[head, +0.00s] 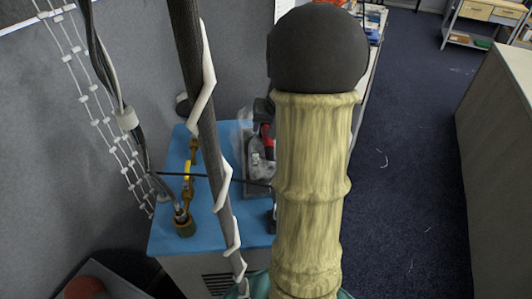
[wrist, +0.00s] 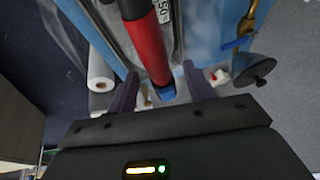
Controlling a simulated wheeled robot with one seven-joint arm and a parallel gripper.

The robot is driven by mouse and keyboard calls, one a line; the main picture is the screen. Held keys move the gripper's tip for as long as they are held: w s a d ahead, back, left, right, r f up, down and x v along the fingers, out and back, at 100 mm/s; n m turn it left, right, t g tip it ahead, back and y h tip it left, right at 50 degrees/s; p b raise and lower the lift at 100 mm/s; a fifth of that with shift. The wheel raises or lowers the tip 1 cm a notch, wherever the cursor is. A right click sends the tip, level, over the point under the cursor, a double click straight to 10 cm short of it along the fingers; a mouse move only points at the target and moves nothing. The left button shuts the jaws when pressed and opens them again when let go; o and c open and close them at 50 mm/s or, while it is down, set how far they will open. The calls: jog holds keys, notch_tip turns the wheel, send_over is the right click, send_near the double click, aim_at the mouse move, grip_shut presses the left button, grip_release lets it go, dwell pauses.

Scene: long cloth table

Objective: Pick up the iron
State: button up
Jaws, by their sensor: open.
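The iron (head: 261,178) appears to be the grey and black item with a red part on the blue table top in the head view. Its right side is hidden by a pale ridged column close to the camera. In the wrist view, a red and black handle (wrist: 147,45), seemingly the iron's, runs down toward the space between my fingers. My gripper (wrist: 160,88) is open, with one dark finger on each side of the handle's lower end. I see no clear contact. In the head view, my gripper cannot be made out clearly.
A brass fitting with a yellow part (head: 187,170) stands left of the iron on the blue top (head: 170,235). The wrist view shows a dark round piece (wrist: 252,70) at right and a white roll (wrist: 100,72) at left. A grey partition (head: 150,60) rises behind.

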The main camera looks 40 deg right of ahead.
dwell(0.3)
jog(key=shift+p+x, duration=0.85)
jog(key=shift+x, duration=1.75)
jog(key=shift+s+a+f, duration=0.1)
jog(key=shift+s, duration=0.15)
grip_shut()
jog(key=shift+w, duration=0.1)
